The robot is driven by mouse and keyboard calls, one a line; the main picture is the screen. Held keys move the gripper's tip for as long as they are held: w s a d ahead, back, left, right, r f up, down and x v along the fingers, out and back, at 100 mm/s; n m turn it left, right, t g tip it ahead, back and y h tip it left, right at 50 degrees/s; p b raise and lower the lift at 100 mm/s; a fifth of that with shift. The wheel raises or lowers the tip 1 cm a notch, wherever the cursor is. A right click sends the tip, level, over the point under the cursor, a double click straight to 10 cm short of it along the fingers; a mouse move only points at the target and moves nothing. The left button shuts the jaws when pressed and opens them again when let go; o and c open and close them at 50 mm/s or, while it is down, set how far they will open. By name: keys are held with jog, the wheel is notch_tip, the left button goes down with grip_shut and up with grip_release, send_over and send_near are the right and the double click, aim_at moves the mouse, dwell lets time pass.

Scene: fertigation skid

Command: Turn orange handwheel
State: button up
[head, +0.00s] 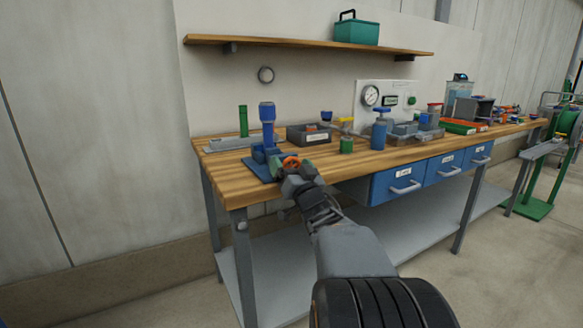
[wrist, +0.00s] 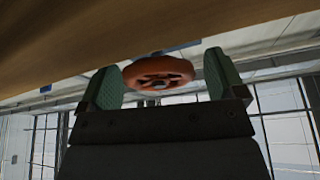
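The orange handwheel (head: 291,161) is at the front left of the workbench, beside the blue vise-like fixture. In the wrist view the orange handwheel (wrist: 158,70) shows its round rim, spokes and a small hub. My gripper (head: 290,168) is at the handwheel in the head view. In the wrist view my gripper (wrist: 162,75) has its two green fingers apart, one on each side of the wheel. A narrow gap shows at the right finger; the left finger looks very close to the rim. I cannot tell whether either finger touches it.
The wooden bench top (head: 222,168) lies around the wheel, with a blue column-shaped tool (head: 267,122), a grey bin (head: 309,134) and a green cylinder (head: 346,145) nearby. Blue drawers (head: 398,184) hang under the bench to the right. A shelf (head: 290,43) runs above.

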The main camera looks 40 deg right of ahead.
jog(key=c, duration=0.9)
jog(key=shift+o, duration=0.2)
jog(key=shift+f+n+b, duration=0.1)
jog(key=shift+n+b, duration=0.2)
jog(key=shift+n, duration=0.1)
jog(key=n+y+b, duration=0.1)
jog(key=n, duration=0.1)
jog(key=shift+n+y, duration=0.3)
jog(key=shift+y, duration=0.1)
jog(key=shift+a+n+y+b, duration=0.1)
jog(key=shift+n+y+b, duration=0.95)
jog(key=shift+n, duration=1.85)
jog(key=shift+y+p, duration=0.35)
jog(key=shift+y, duration=0.2)
jog(key=o, duration=0.9)
